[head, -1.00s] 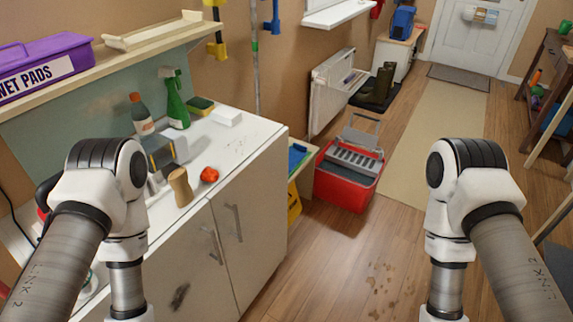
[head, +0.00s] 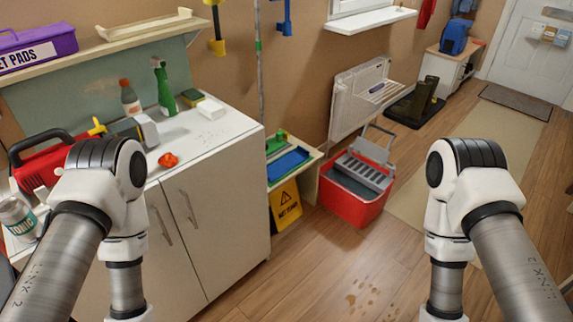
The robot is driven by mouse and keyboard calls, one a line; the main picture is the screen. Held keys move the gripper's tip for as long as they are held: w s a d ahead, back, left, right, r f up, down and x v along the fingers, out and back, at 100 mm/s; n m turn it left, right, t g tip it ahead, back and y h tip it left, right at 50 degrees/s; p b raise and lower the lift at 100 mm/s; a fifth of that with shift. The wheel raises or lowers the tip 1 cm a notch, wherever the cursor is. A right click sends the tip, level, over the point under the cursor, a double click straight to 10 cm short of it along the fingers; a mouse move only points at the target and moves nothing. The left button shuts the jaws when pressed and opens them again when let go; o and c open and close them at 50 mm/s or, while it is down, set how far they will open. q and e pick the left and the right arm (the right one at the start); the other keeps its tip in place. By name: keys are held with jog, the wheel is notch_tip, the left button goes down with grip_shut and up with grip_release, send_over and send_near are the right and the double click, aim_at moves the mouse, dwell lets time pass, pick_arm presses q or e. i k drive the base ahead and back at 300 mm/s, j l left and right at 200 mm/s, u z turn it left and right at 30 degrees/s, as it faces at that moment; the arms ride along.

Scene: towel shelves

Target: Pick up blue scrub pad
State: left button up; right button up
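I cannot make out a blue scrub pad for certain. A dark green and yellow sponge (head: 190,98) lies at the back of the white cabinet top, beside a white block (head: 211,109). A blue tray (head: 289,163) sits on a low shelf to the right of the cabinet; whether a pad lies in it is unclear. A purple box (head: 38,48) marked with PADS stands on the wall shelf at the upper left. Both my arms hang at the sides of the head view, and both grippers are below the frame.
The white cabinet (head: 210,200) fills the left, with bottles, a red machine (head: 42,160) and a red crumpled item (head: 168,160) on top. The floor between my arms is clear except for brown spots.

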aim_at(278, 167)
jog(key=i+l+z, duration=0.1)
jog(key=i+z, duration=0.25)
jog(key=i, duration=0.2)
jog(key=i+z, duration=0.35)
jog(key=i, duration=0.2)
jog(key=i+j+z, duration=0.15)
jog(key=i+z, duration=0.15)
jog(key=i, duration=0.2)
jog(key=i+j+u, duration=0.3)
jog(key=i, duration=0.15)
jog(key=i+j+u, duration=0.25)
jog(key=i, duration=0.2)
jog(key=k+j, duration=0.45)
jog(key=k+j+z, duration=0.05)
jog(key=k, duration=0.05)
